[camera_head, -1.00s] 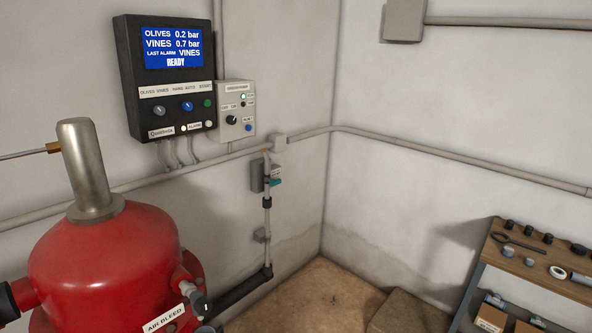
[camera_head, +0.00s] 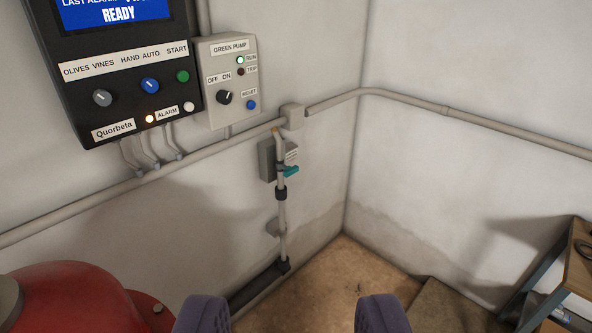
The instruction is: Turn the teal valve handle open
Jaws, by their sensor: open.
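The small teal valve handle (camera_head: 290,171) sits on the upper part of a thin upright grey pipe (camera_head: 282,213) near the room's corner. It points to the right, roughly across the pipe. A grey box with a label (camera_head: 267,160) is on the wall just behind it. My gripper (camera_head: 291,318) shows at the bottom edge as two purple-grey fingers, wide apart with nothing between them. It is well below the handle in the picture and apart from it.
A red tank (camera_head: 75,300) stands at lower left. A black control panel (camera_head: 120,75) and a green pump box (camera_head: 228,85) are on the left wall. A wooden bench (camera_head: 580,275) is at the right edge. Bare floor (camera_head: 350,285) shows below the corner.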

